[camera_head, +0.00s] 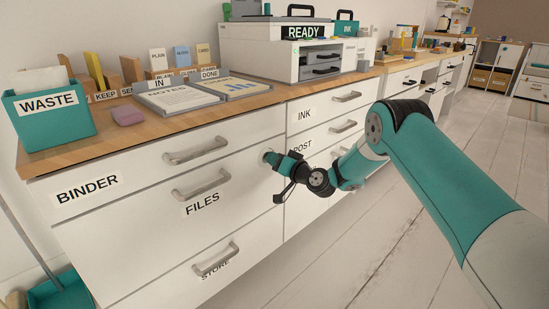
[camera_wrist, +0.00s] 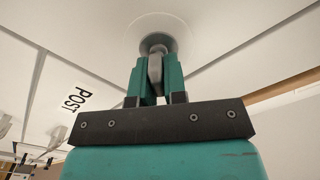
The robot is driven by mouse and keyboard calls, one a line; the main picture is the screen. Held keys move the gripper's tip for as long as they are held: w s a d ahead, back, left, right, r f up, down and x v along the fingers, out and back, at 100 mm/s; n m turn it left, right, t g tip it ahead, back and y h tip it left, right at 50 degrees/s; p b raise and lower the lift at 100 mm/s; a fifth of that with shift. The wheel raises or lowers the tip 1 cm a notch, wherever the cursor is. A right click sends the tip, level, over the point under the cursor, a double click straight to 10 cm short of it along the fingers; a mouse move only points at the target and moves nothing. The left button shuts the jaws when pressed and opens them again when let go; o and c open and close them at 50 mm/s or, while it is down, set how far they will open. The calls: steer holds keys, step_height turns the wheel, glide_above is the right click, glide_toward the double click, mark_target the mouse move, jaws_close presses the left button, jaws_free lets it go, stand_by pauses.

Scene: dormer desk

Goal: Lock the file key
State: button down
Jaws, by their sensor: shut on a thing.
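My gripper (camera_head: 272,160) is at the white drawer front, near the right end of the FILES drawer (camera_head: 240,192) and the edge beside the POST drawer. In the wrist view my gripper (camera_wrist: 155,78) has its two teal fingers shut on a small grey key (camera_wrist: 156,66). The key's far end meets a round pale lock plate (camera_wrist: 157,30) on the drawer front. The fingers hide part of the key, and I cannot tell how far it is inserted. The FILES drawer looks closed flush with its neighbours.
Bar handles stick out from the drawers, including the FILES handle (camera_head: 201,185) and the BINDER handle (camera_head: 196,151). A teal WASTE bin (camera_head: 49,117) and notes trays (camera_head: 180,98) stand on the desk top. The floor (camera_head: 400,240) to the right is clear.

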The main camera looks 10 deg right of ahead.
steer(key=m+p, duration=0.1)
steer(key=m, duration=0.4)
steer(key=shift+d+m+p, duration=0.1)
steer(key=shift+m+p, duration=0.3)
steer(key=m, duration=0.1)
steer(key=m+p, duration=0.1)
steer(key=m, duration=0.3)
steer(key=shift+f, duration=0.3)
steer(key=shift+m, duration=0.4)
steer(key=c, duration=1.2)
jaws_free()
steer(key=shift+d+p, duration=0.1)
steer(key=shift+p, duration=0.2)
